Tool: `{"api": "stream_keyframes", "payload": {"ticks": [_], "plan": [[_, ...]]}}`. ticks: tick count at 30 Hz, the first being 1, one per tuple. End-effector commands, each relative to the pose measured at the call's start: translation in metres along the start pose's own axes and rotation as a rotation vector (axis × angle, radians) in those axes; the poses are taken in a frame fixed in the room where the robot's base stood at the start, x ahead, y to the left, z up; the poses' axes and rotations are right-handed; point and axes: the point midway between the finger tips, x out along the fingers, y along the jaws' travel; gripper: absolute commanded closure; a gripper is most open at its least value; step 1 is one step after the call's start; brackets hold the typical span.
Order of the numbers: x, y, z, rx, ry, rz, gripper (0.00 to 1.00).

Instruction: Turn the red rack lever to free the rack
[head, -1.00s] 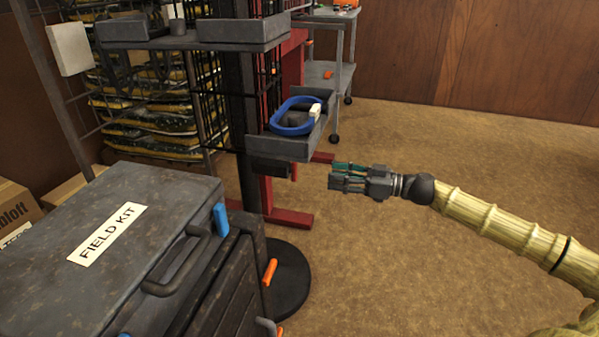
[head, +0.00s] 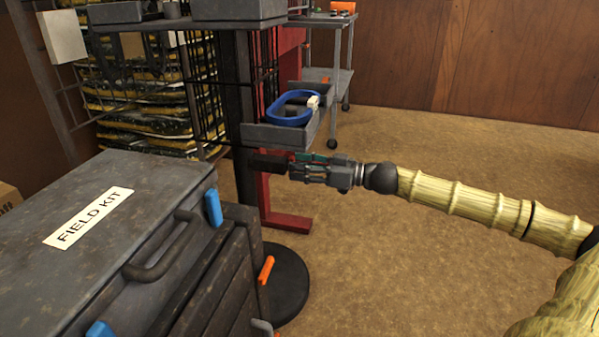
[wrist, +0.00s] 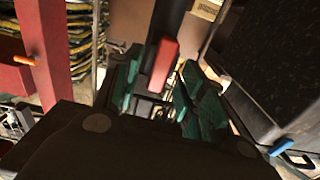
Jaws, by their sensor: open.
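The red rack lever (wrist: 163,66) shows in the wrist view as a short red bar against a dark post. It lies between the green-padded fingers of my gripper (wrist: 160,85), which are spread apart. Whether either finger touches it I cannot tell. In the head view my gripper (head: 290,168) points left at the rack post (head: 240,125), close to a dark block (head: 268,162) below the lower tray. The lever is not distinguishable there.
A grey field kit case (head: 100,230) fills the lower left. A round black base (head: 285,285) stands below. The brown floor (head: 430,270) to the right is open.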

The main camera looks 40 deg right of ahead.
Motion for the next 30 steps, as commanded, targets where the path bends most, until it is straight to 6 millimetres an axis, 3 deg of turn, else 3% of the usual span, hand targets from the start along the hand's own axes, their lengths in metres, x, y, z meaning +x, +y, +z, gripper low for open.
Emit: {"api": "stream_keyframes", "payload": {"ticks": [15,22,30], "plan": [[0.0069,0.0004,-0.0004,-0.001,-0.001,0.002,0.59],[0.0068,0.0003,-0.0003,-0.001,-0.001,0.002,1.0],[0.0067,0.0005,-0.0004,0.013,-0.001,0.002,1.0]]}}
